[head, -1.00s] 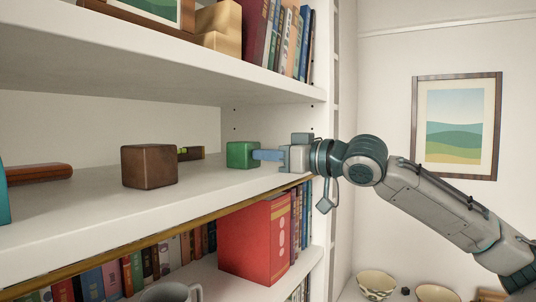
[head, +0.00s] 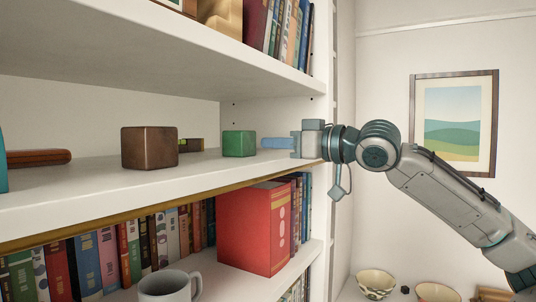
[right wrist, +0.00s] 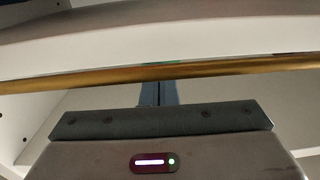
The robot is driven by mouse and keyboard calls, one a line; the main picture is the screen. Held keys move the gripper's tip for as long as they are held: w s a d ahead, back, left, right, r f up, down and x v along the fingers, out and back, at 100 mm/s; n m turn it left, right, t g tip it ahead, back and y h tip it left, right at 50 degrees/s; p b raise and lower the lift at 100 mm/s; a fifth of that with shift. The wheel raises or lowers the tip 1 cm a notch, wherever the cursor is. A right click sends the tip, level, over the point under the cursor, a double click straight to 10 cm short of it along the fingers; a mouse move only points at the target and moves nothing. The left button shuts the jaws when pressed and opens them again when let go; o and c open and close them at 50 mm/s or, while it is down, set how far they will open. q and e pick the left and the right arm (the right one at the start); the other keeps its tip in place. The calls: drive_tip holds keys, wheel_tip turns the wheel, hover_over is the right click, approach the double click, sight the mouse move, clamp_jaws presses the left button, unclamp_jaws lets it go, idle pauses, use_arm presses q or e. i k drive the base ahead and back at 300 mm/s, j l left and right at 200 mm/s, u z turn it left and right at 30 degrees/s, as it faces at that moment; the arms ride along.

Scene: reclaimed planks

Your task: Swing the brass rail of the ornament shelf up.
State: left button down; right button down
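The ornament shelf (head: 150,191) is the white middle board. Its brass rail (head: 130,213) runs along the lower front edge, looks lowered, and crosses the right wrist view (right wrist: 230,68) as a gold bar. My right gripper (head: 263,143) is at the shelf's right end, its blue fingers pointing left, a little right of a green cube (head: 239,144). The fingers (right wrist: 158,92) look closed together with nothing between them, and their tips reach the rail in the right wrist view. Whether they touch it I cannot tell. My left gripper is out of view.
A brown cube (head: 149,147) and a reddish-brown object (head: 38,157) stand on the shelf. Below are several books, a large red box-like volume (head: 252,229) and a grey mug (head: 169,287). Bowls (head: 375,284) sit low at the right. Another shelf hangs above.

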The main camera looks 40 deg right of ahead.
sight(9, 247)
drive_tip(key=k+l, duration=0.2)
drive_tip(key=k, duration=0.3)
drive_tip(key=k+l, duration=0.25)
drive_tip(key=k, duration=0.2)
